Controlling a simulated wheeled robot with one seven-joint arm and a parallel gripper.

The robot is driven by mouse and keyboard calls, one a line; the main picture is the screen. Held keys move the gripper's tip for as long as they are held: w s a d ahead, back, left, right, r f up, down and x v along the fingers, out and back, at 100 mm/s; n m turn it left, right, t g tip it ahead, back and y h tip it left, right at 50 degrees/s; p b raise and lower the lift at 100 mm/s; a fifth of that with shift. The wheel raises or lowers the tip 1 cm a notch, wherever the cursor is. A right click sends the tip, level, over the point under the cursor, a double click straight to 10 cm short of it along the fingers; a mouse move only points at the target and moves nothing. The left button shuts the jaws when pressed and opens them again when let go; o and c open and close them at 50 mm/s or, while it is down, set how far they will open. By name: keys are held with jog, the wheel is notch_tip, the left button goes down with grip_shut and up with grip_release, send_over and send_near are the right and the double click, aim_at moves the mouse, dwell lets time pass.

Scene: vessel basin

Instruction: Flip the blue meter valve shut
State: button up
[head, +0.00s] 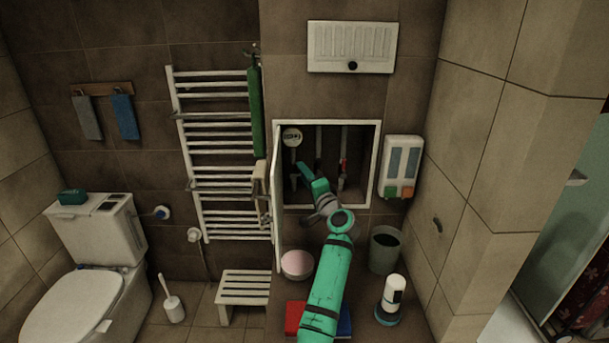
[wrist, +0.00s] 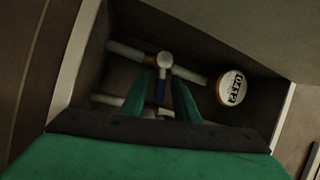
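The round white meter (head: 292,137) sits at the upper left in the open wall recess; it shows at the right in the wrist view (wrist: 232,87). My gripper (head: 301,163) reaches into the recess, below the meter. In the wrist view its two green fingers (wrist: 162,84) stand apart and open. A small blue part, seemingly the meter valve's handle (wrist: 161,87), shows between the fingers, below a white round cap (wrist: 164,61). I cannot tell whether the fingers touch it. In the head view my gripper hides most of the valve.
The recess's white door (head: 277,200) stands open at the left, close to my arm. Pipes with a red-handled valve (head: 343,165) run right of my gripper. A white towel radiator (head: 215,150) is further left, and a dispenser (head: 401,166) hangs at the right.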

grip_shut()
jog(key=shift+d+f+m+t, duration=0.15)
jog(key=shift+f+m+t, duration=0.15)
jog(key=shift+m, duration=0.3)
jog(key=shift+d+f+m+t, duration=0.15)
jog(key=shift+m+t, duration=0.15)
jog(key=shift+m, duration=0.3)
grip_release()
jog(key=shift+a, duration=0.1)
jog(key=v, duration=1.1)
